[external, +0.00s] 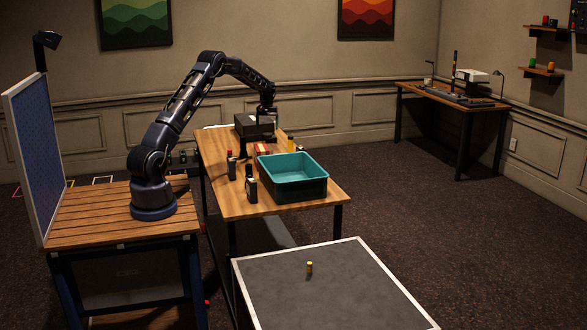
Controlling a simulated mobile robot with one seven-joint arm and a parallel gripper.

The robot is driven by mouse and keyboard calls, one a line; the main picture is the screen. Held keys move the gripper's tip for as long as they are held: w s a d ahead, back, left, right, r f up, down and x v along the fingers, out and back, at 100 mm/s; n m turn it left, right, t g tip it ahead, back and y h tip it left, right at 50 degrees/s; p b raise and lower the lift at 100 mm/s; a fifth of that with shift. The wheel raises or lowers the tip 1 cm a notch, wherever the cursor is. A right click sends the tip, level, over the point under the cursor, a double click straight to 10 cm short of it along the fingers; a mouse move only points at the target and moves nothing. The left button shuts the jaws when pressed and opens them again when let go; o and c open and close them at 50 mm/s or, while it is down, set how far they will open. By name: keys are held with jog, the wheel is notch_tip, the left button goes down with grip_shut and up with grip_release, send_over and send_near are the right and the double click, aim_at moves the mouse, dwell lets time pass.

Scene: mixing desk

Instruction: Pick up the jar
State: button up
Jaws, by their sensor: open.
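My gripper (268,111) is at the far end of the wooden table, just above or beside a dark box-shaped device (254,126). Its fingers are small and dark here, and I see nothing held between them. I cannot tell for certain which thing is the jar.
A teal open bin (317,180) sits at the near right of the wooden table (228,206). Dark small containers (251,188) and (231,168) stand to its left. The grey-topped table (335,295) is mostly bare. A side desk (470,100) stands against the far wall.

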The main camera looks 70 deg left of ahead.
aim_at(267, 139)
notch_tip(267, 139, down, 9)
jog(key=c, duration=1.2)
jog(key=shift+o, duration=0.2)
jog(key=shift+a+r, duration=0.1)
jog(key=shift+r, duration=0.05)
